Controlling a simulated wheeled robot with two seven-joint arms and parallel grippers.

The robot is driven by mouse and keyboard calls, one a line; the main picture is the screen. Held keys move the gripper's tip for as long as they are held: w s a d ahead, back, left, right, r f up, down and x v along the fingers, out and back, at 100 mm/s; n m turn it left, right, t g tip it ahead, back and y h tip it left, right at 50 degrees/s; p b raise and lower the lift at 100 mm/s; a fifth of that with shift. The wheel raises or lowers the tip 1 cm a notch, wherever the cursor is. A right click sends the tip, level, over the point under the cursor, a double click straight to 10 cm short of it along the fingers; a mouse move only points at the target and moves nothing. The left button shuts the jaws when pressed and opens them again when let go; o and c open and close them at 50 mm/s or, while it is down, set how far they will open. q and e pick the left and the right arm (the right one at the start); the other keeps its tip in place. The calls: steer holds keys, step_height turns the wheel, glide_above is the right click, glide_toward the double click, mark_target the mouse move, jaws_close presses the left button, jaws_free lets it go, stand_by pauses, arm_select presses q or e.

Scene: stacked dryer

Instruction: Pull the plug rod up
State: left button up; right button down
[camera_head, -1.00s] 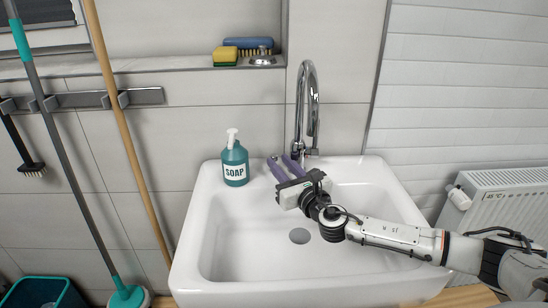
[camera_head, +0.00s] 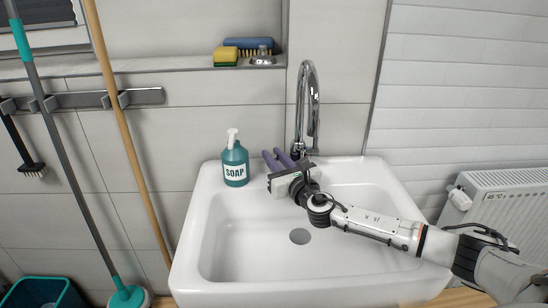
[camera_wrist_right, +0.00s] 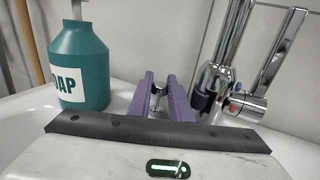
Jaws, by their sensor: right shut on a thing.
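The plug rod (camera_wrist_right: 157,92) is a small chrome piece at the back of the white sink (camera_head: 207,225), left of the chrome tap (camera_head: 302,105). It shows between the fingers in the wrist view; in the head view I cannot make it out. My right gripper (camera_head: 277,155) reaches over the basin to the sink's back rim. Its two purple fingers (camera_wrist_right: 160,84) stand on either side of the rod and are shut on it. Most of the rod's lower part is hidden behind the gripper body. My left gripper is not in view.
A teal soap bottle (camera_head: 235,165) stands on the rim just left of the fingers. The tap and its lever (camera_wrist_right: 240,106) are close on the right. The basin with its drain (camera_head: 299,237) is empty. A radiator (camera_head: 500,215) stands at the right.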

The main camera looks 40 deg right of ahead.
steer(key=shift+r+p, duration=1.55)
steer(key=shift+f, duration=0.1)
steer(key=c, duration=1.9)
jaws_free()
steer(key=shift+s, duration=0.1)
steer(key=s, duration=0.3)
steer(key=s+a, duration=0.1)
steer(key=s, duration=0.6)
steer(key=shift+a, duration=0.3)
